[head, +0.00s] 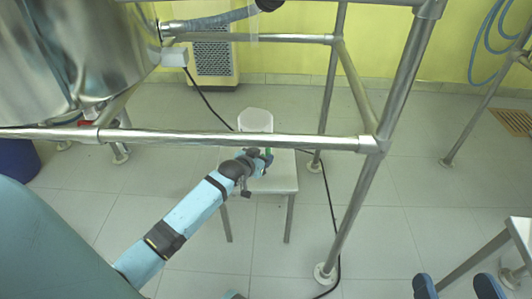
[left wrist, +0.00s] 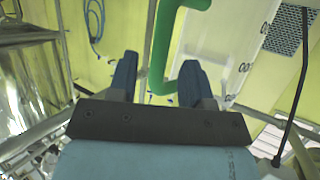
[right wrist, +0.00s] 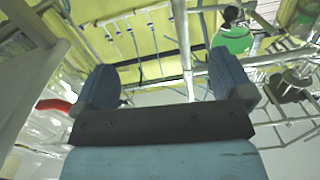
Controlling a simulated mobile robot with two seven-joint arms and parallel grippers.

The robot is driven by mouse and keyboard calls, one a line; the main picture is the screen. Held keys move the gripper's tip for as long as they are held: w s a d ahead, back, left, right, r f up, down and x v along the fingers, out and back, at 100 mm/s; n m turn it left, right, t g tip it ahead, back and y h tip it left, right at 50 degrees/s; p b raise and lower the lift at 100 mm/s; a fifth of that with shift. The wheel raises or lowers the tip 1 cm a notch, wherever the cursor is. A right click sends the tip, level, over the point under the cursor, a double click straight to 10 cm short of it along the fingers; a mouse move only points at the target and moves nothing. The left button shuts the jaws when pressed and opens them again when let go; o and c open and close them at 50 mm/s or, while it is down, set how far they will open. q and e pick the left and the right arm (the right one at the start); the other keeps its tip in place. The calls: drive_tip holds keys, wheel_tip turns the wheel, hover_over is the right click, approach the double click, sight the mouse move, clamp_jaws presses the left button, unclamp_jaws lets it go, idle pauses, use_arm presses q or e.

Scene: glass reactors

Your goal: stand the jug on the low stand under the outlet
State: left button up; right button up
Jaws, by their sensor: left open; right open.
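The white jug (head: 255,121) with a green handle (head: 268,153) appears upright on the low stand (head: 285,183), behind a steel bar in the head view. My left gripper (head: 264,161) is at the handle side of the jug. In the left wrist view the green handle (left wrist: 161,50) passes between or just beyond the open fingers (left wrist: 157,80), and the pale jug wall (left wrist: 225,50) is close behind. The fingers are not closed on it. My right gripper (head: 456,287) is open and empty at the lower right; its fingers also show in the right wrist view (right wrist: 165,85). I cannot clearly pick out the outlet.
A steel frame bar (head: 230,138) crosses in front of the jug, and a slanted post (head: 362,205) stands right of the stand. A shiny vessel (head: 75,60) with a grey hose (head: 215,20) is upper left. A black cable (head: 333,225) lies on the floor. Another stand (head: 490,255) is at right.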

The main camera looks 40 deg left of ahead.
use_arm(q)
drive_tip(key=p+v, duration=0.3)
drive_tip(key=v, duration=0.6)
use_arm(e)
drive_tip(key=shift+s+a+r+m, duration=0.2)
drive_tip(key=shift+s+r+m, duration=0.15)
drive_tip(key=shift+r+m, duration=0.1)
drive_tip(key=shift+s+a+r+m, duration=0.15)
drive_tip(key=shift+s+r+m, duration=0.2)
drive_tip(key=shift+r+m, duration=0.1)
